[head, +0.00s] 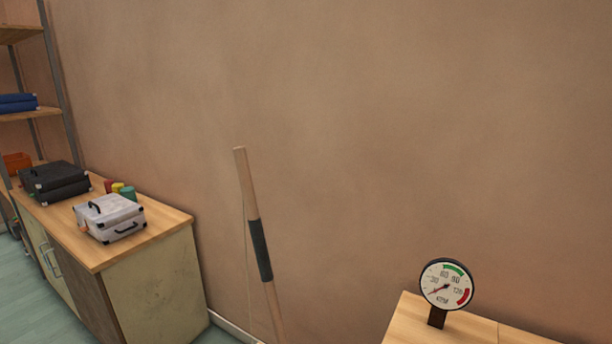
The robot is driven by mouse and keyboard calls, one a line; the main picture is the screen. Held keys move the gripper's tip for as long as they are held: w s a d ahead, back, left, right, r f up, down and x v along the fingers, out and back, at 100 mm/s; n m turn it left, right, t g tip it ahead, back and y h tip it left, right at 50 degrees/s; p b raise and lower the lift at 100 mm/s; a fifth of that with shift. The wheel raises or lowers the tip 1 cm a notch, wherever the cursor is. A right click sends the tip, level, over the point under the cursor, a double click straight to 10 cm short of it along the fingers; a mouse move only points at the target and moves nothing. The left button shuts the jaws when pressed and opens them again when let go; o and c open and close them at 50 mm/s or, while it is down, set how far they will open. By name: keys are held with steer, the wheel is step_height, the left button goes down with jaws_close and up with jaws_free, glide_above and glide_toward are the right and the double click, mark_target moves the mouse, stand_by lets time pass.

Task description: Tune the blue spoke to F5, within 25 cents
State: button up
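No blue spoke shows in the head view. My gripper is not in view either. A round dial gauge (445,284) with a white face, a green arc, a red arc and a red needle stands on a dark post at the lower right. Its face carries numbers, and the needle points to the lower left. Whether the gauge has to do with the spoke cannot be told from this view.
A wooden bench top (408,324) is at the lower right. A pole with a dark grip (260,249) leans at the wall. A cabinet (158,284) at left bears a silver case (110,217), a black case (56,182) and small coloured cans (127,193). Shelves (43,113) stand behind.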

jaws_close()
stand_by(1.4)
